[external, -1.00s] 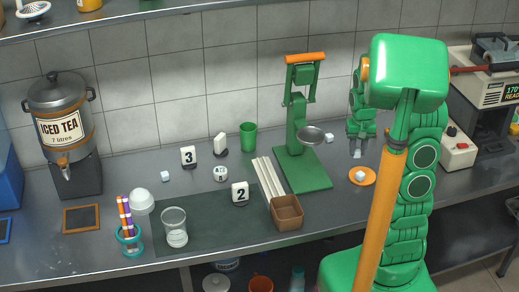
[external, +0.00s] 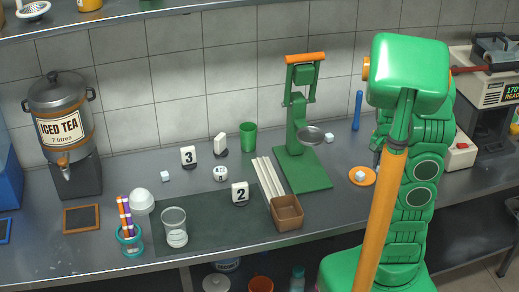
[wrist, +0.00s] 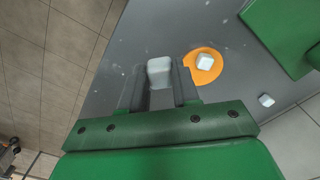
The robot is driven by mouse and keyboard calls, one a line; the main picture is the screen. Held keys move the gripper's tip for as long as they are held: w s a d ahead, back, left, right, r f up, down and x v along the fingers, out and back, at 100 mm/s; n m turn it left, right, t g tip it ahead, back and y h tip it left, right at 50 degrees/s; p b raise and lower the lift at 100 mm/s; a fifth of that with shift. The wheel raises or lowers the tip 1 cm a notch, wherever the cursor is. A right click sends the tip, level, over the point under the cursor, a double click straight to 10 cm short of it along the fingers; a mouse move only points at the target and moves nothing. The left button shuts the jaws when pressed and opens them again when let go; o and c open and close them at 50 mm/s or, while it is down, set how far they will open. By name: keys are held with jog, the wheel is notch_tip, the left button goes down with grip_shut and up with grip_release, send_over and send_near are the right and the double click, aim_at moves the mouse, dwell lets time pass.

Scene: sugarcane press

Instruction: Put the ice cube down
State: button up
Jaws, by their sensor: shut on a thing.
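In the wrist view my gripper (wrist: 160,80) is shut on a whitish ice cube (wrist: 159,71), held between the two grey fingertips. A second ice cube (wrist: 204,62) sits on a round orange coaster (wrist: 196,76), just right of my fingers in that view. A third ice cube (wrist: 266,100) lies on the grey counter farther right. In the external view the coaster (external: 354,180) with its cube (external: 360,176) is left of my column. My gripper and the held cube are mostly hidden there behind my own body.
A blue upright object (external: 357,111) stands by the wall. A brown box (external: 287,213) and a glass (external: 174,228) are farther left. Grey counter is bare around the coaster.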

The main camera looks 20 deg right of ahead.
jog(key=w+d+f, duration=0.1)
jog(key=w+f, duration=0.1)
jog(key=w, duration=0.1)
jog(key=w+d+f, duration=0.1)
jog(key=w+f, duration=0.4)
jog(key=w, duration=0.2)
jog(key=shift+d+f, duration=0.15)
jog(key=shift+d, duration=0.25)
jog(key=shift+w+d+f, duration=0.2)
jog(key=shift+w+f, duration=0.4)
jog(key=shift+f, duration=0.15)
jog(key=shift+w+f, duration=0.15)
jog(key=shift+f, duration=1.45)
jog(key=o, duration=1)
jog(key=shift+f, duration=0.15)
